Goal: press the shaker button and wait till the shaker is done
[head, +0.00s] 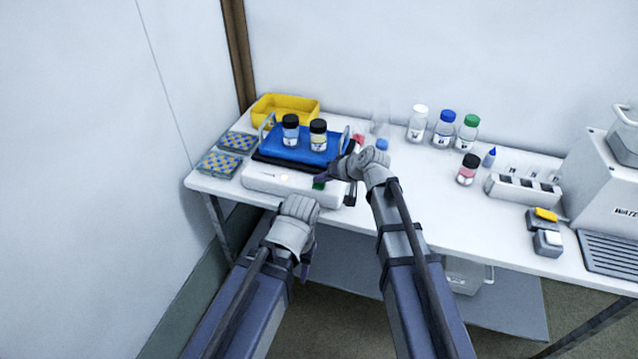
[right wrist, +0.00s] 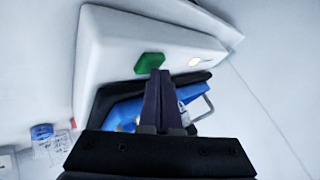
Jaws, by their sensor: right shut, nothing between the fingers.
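The shaker (head: 262,181) is a white box at the left of the bench, with a blue tray (head: 276,140) on top. Two dark-capped bottles (head: 290,131) (head: 318,136) stand on the tray. The green button (right wrist: 150,63) is on the shaker's front face, beside a small lit lamp (right wrist: 195,62). My right gripper (right wrist: 158,72) is shut and empty, its tips at the lower edge of the button in the right wrist view; I cannot tell whether they touch it. In the head view it (head: 320,178) partly covers the button. My left arm ends low in front of the bench; its fingers are mostly hidden.
A yellow bin (head: 286,104) stands behind the shaker, and two patterned racks (head: 219,163) (head: 237,142) lie left of it. Several capped bottles (head: 444,128) and a white rack (head: 524,191) stand to the right. A large machine (head: 600,180) fills the bench's right end.

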